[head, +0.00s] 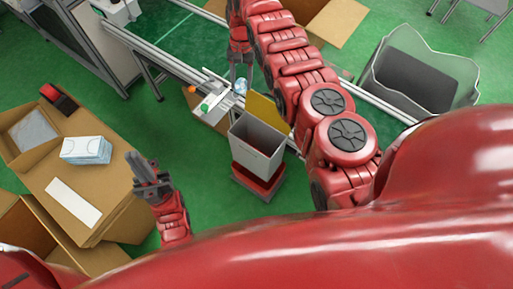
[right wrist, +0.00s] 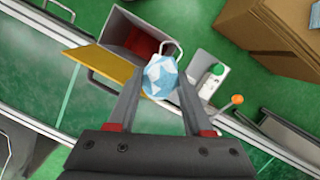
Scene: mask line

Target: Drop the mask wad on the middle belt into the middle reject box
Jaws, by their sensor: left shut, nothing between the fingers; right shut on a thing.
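The mask wad (head: 240,86), a crumpled light blue and white ball, is held between the fingertips of my right gripper (head: 240,78). It shows clearly between both fingers in the right wrist view (right wrist: 160,76). The middle reject box (head: 254,158) is a grey open-topped bin on a red base, nearer to me than the wad in the head view. Its dark opening and red inside show beyond the wad in the right wrist view (right wrist: 128,34). The wad's height above it is hard to tell. My left gripper (head: 141,160) is shut and empty, beside the cartons.
A yellow panel (head: 268,112) stands at the box's edge. A conveyor rail (head: 165,58) runs behind. Open cartons (head: 120,190) fill the left; a grey bin (head: 420,80) stands at right.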

